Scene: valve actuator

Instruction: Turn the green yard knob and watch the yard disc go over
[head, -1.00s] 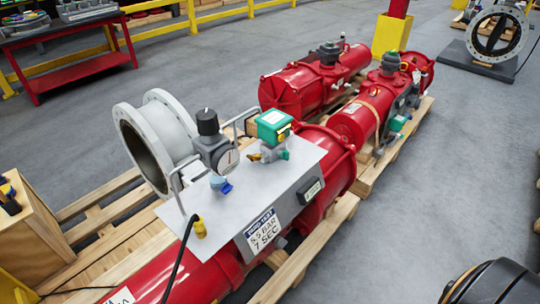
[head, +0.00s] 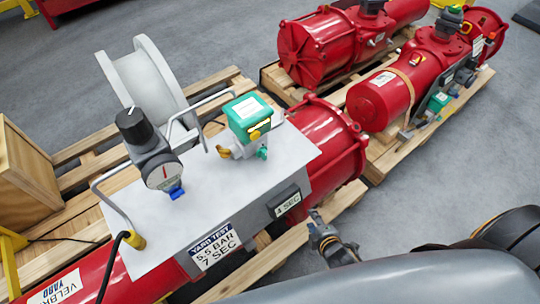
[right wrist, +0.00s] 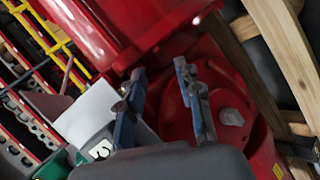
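A red actuator lies on a pallet with a grey panel (head: 155,228) on top. On the panel stand a green box (head: 248,117) with a small green part (head: 262,153) below it, and a black knob (head: 134,124) above a round gauge (head: 164,177). I cannot tell which green part is the yard knob. A grey flanged ring (head: 150,78) stands behind; no disc shows in it. My right gripper (head: 326,236) is in front of the actuator, right of the panel, apart from the green box. In the right wrist view its blue fingers (right wrist: 160,72) are spread and empty. My left gripper is out of view.
Wire handles (head: 205,108) rise at the panel's edges. A label (head: 214,246) reads YARD TEST 5.5 BAR 7 SEC; a small display (head: 287,203) reads 4 SEC. More red actuators (head: 384,98) lie on pallets behind. A wooden crate (head: 22,175) stands left.

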